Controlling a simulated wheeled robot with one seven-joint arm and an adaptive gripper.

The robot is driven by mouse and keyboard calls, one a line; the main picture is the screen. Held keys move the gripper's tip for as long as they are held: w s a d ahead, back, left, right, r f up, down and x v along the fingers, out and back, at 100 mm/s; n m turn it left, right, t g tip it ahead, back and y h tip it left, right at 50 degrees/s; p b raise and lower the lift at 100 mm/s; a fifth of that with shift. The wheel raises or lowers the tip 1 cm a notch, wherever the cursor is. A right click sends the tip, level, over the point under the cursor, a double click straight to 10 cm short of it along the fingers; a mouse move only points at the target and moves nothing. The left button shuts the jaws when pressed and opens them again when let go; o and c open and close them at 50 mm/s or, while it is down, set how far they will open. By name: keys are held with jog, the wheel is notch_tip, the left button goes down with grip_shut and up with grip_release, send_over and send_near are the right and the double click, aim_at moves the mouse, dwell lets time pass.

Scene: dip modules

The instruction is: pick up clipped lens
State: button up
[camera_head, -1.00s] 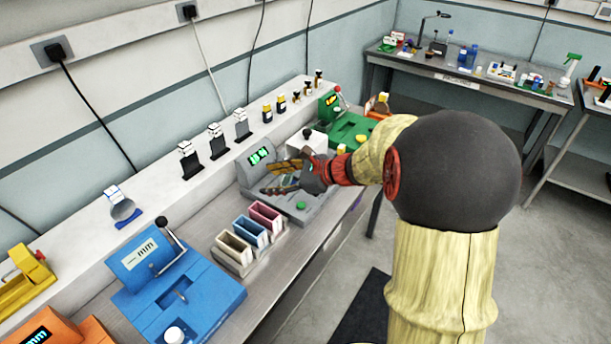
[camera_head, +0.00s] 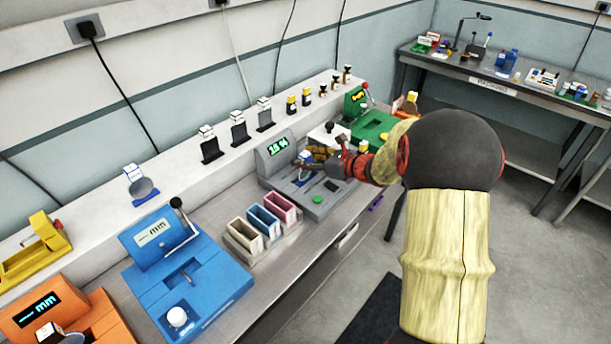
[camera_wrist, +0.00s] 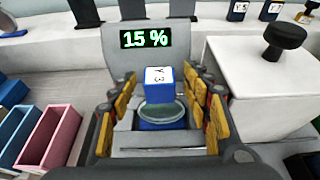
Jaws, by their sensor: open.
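The clipped lens (camera_wrist: 160,112) is a round greenish glass in a blue clip with a white top marked Y 3. In the wrist view it stands in the slot of a grey meter (camera_wrist: 147,38) whose screen reads 15 %. My gripper (camera_wrist: 163,118) is open, with yellow-padded fingers to the left and right of the lens and gaps between. In the head view my gripper (camera_head: 318,156) is over the grey meter, and the blue and white clip (camera_head: 304,157) shows beside the fingers. The lens glass is hard to make out there.
A white box with a black knob (camera_wrist: 263,85) stands close on the right of my gripper. Pink (camera_wrist: 48,138) and blue bins are on the left. A blue mm device (camera_head: 187,275), a green device (camera_head: 372,128) and a shelf with another lens (camera_head: 143,187) are nearby.

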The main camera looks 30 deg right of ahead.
jog(key=shift+w+a+f, duration=0.1)
jog(key=shift+w, duration=0.15)
jog(key=shift+c, duration=1.2)
grip_shut()
